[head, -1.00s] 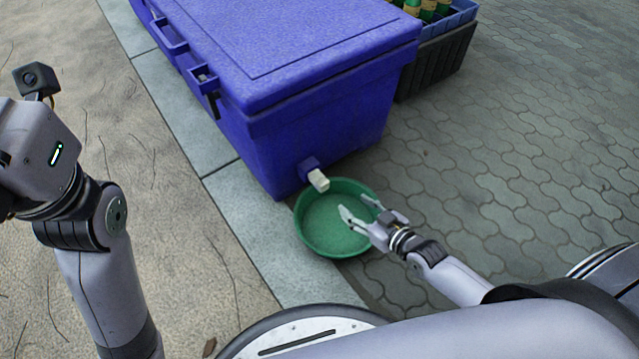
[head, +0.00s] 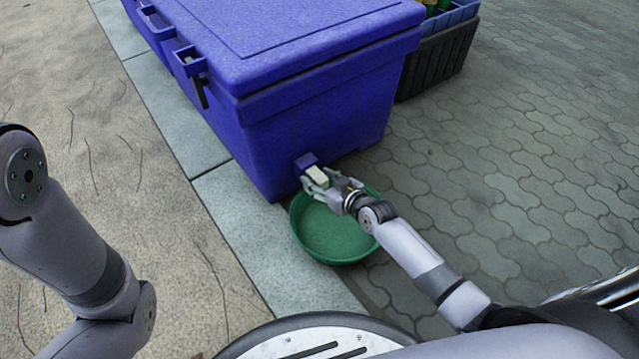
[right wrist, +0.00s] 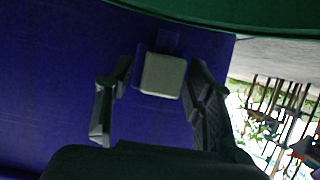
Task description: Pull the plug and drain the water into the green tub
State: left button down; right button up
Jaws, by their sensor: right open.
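A blue cooler box (head: 300,110) stands on the paving, with a blue spout low on its near end. The pale plug (head: 317,174) sits in the spout; it also shows in the right wrist view (right wrist: 162,75). The green tub (head: 335,235) is on the ground below the spout, and its rim shows at the top of the right wrist view (right wrist: 250,15). My right gripper (head: 320,184) is open, with its fingers on either side of the plug. In the right wrist view a gap shows between the plug and each finger. My left gripper is out of view.
Dark and blue crates (head: 440,55) with green bottles stand behind the cooler at the right. A stone kerb (head: 235,225) runs along the left of the tub. The paving to the right is clear.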

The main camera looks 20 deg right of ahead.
jog(key=shift+w, duration=0.1)
jog(key=shift+c, duration=0.3)
grip_shut()
dwell(0.4)
